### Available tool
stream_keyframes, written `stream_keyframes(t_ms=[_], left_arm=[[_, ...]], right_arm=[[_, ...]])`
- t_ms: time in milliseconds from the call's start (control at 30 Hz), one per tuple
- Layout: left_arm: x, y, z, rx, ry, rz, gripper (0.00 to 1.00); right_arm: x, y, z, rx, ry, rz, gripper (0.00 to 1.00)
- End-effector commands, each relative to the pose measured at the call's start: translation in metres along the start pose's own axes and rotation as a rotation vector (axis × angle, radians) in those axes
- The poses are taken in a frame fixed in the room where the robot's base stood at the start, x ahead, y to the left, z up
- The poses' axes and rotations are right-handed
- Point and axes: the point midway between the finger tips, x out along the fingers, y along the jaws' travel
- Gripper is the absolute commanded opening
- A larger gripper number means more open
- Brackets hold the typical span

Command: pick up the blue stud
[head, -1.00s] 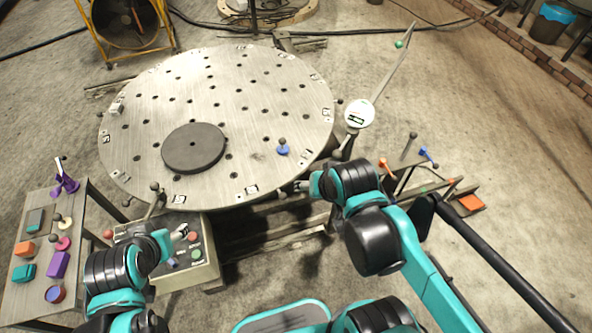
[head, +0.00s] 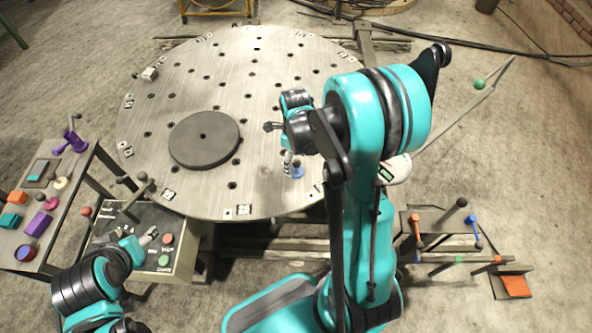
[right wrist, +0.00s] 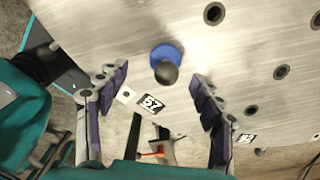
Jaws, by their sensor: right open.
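The blue stud (head: 298,172), a blue disc base with a dark round knob, stands upright on the round perforated metal table near its front right edge. In the right wrist view the stud (right wrist: 164,54) shows at upper centre, its dark knob towards the camera.
A dark grey disc (head: 204,140) lies on the round table (head: 250,70), left of the stud. A control box (head: 138,228) with buttons stands front left, beside a side table (head: 62,208) of coloured parts. A tool rack (head: 440,222) stands at right.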

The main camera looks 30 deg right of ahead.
Motion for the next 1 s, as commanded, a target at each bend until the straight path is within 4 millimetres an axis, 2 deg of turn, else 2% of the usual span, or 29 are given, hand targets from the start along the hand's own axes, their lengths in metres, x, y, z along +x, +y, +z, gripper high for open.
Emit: stream_keyframes(t_ms=[33, 167, 400, 667, 867, 900, 1000], left_arm=[[0.004, 0.000, 0.003, 0.000, 0.000, 0.000, 0.58], [0.009, 0.000, 0.007, 0.000, 0.000, 0.000, 0.58], [0.027, 0.000, 0.019, 0.000, 0.000, 0.000, 0.58], [0.026, 0.000, 0.019, 0.000, 0.000, 0.000, 0.58], [0.026, 0.000, 0.019, 0.000, 0.000, 0.000, 0.58], [0.026, 0.000, 0.019, 0.000, 0.000, 0.000, 0.58], [0.026, 0.000, 0.019, 0.000, 0.000, 0.000, 0.58]], right_arm=[[0.008, -0.001, 0.000, 0.000, 0.000, -0.001, 0.67], [0.019, -0.003, 0.001, -0.002, -0.001, -0.001, 0.67], [0.055, -0.007, 0.002, -0.003, -0.001, -0.001, 0.67], [0.058, -0.007, 0.002, -0.004, -0.001, -0.002, 0.67], [0.058, -0.007, 0.002, -0.004, -0.002, -0.002, 0.16], [0.058, -0.007, 0.002, -0.004, -0.002, -0.002, 0.12], [0.058, -0.007, 0.002, -0.004, -0.002, -0.002, 0.12]])
